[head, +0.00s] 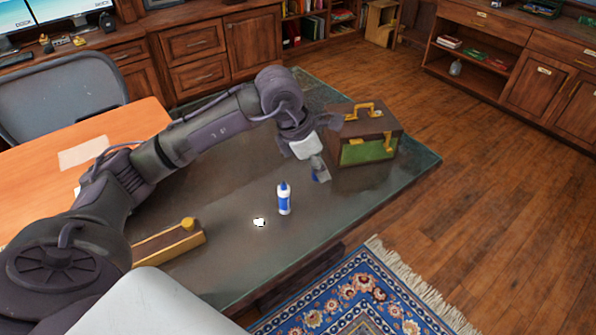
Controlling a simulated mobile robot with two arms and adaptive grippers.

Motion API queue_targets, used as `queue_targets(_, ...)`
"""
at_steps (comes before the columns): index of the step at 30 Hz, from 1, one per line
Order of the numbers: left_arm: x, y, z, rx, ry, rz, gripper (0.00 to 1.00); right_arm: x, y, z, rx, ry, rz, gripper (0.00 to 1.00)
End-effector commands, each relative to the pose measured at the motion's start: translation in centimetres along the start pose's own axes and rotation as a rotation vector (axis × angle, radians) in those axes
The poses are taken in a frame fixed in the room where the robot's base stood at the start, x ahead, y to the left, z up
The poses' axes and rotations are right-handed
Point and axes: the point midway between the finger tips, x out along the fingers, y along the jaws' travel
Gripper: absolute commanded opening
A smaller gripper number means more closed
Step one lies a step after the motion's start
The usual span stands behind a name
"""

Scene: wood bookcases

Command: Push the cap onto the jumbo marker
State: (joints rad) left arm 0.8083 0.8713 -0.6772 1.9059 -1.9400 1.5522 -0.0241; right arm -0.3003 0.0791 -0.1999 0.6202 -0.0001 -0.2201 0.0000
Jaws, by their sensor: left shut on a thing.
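The jumbo marker (284,199) stands upright on the dark tabletop, white with blue parts. My left gripper (320,175) is to the right of the marker and a little farther back, pointing down, apart from it. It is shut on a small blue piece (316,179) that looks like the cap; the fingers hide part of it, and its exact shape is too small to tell. My right gripper is not in view.
A brown case (366,152) with a green panel and yellow handle stands close behind my left gripper. A small white object (260,222) lies left of the marker. A long yellow-brown box (170,244) lies farther left. The dark table (250,262) is clear in front.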

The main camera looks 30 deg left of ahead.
Motion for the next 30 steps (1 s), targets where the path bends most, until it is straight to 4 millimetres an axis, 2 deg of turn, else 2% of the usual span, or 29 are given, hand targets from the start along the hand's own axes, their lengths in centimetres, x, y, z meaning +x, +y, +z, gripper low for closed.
queue_targets(6, -0.6, -1.5, 1.8, 0.0, -0.001, 0.0, 0.09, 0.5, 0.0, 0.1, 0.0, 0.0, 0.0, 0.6)
queue_targets(22, -0.6, -1.9, 1.9, 0.022, 0.001, -0.01, 0.09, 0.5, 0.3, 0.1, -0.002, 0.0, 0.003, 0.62)
queue_targets(26, -0.3, -2.8, 1.6, 0.147, 0.002, -0.063, 0.09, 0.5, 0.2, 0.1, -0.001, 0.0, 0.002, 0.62)
queue_targets(30, 0.2, -4.7, 0.8, 0.418, 0.002, -0.176, 0.09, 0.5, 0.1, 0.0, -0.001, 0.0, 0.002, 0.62)
